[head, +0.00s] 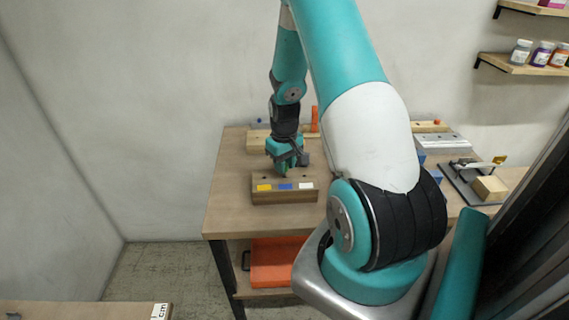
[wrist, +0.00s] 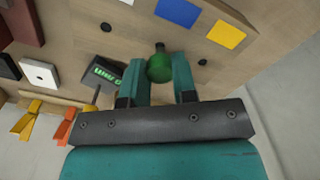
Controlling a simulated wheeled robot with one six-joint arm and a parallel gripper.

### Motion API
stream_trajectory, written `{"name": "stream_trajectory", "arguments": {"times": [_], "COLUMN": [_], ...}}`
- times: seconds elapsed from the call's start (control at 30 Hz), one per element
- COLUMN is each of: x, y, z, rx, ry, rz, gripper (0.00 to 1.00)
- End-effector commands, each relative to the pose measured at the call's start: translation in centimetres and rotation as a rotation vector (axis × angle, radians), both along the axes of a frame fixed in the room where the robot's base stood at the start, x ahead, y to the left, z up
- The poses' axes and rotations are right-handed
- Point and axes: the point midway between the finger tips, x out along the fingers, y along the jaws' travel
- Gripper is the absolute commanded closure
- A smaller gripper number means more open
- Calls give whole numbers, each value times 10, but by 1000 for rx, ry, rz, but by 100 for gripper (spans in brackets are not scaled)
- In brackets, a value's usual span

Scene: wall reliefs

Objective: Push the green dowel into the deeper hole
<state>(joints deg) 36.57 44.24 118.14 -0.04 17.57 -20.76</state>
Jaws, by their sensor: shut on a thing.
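The green dowel (wrist: 159,66) is between the two teal fingers of my gripper (wrist: 163,78), which is shut on it. In the wrist view its far end is close to the wooden block (wrist: 135,28); I cannot tell whether it is inside a hole. Two dark holes show in the block, one (wrist: 106,27) left of the dowel and one (wrist: 202,62) right of it. Their depths cannot be told. In the head view my gripper (head: 286,163) is just above and behind the block (head: 285,197), whose front bears yellow, blue and white labels.
The block stands on a wooden table (head: 228,190). In the wrist view a dark device with green digits (wrist: 108,73) is beside the gripper. Orange (wrist: 66,125) and yellow (wrist: 25,122) pieces lie farther left. A fixture with a wooden block (head: 490,188) stands at the table's right.

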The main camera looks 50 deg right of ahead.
Motion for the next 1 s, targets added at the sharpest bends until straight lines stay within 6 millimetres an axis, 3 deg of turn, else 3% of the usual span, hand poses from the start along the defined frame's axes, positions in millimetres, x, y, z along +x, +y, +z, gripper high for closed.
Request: {"name": "stream_trajectory", "arguments": {"times": [1.0], "x": [0], "y": [0], "z": [-20], "rx": [0], "ry": [0], "rz": [0], "gripper": [96]}}
